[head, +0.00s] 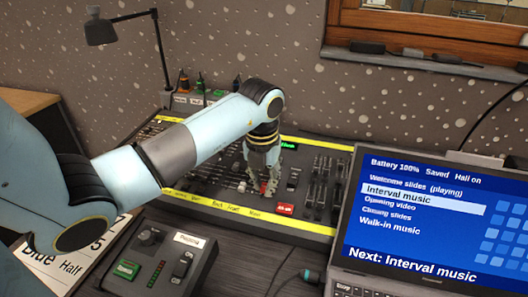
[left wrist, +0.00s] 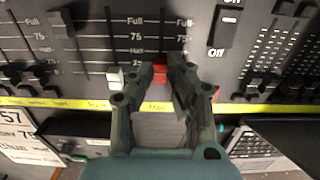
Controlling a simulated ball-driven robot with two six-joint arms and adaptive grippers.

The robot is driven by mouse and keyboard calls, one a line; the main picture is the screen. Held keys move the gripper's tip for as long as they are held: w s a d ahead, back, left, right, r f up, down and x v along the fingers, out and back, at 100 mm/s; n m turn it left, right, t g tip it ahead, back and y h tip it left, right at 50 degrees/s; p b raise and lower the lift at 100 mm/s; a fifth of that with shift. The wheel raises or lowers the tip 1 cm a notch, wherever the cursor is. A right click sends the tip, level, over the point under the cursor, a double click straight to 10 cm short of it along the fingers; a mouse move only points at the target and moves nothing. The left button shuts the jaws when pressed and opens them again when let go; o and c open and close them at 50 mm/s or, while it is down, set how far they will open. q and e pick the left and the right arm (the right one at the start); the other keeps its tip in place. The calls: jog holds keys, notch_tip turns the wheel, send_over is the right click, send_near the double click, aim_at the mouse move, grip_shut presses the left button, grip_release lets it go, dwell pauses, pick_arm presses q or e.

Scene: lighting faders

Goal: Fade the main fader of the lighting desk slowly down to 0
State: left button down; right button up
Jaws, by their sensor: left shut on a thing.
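The lighting desk (head: 318,228) is a dark board with rows of faders and a yellow label strip along its front edge. My left gripper (head: 268,191) reaches down onto it from above. In the left wrist view the left gripper (left wrist: 168,75) is shut on the red fader knob (left wrist: 160,73). The knob stands low on its scale, near the 25 mark; the fingers hide part of it and its slot. A white fader knob (left wrist: 114,77) stands low on the scale just to its left. My right gripper is not in view.
A red label (head: 285,209) lies on the desk close to the gripper. An open laptop (head: 430,215) stands at the right. A small control box (head: 165,255) is in front of the desk, and a black lamp (head: 101,30) stands behind. An Off switch (left wrist: 224,26) is right of the fader.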

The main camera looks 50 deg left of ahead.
pick_arm(q)
jog(key=shift+s+d+f, duration=0.1)
jog(key=shift+s+d, duration=0.2)
jog(key=shift+s, duration=0.25)
dwell(1.4)
jog(key=c, duration=1.6)
grip_release()
notch_tip(320, 180, up, 6)
jog(key=p, duration=0.5)
jog(key=shift+p, duration=0.35)
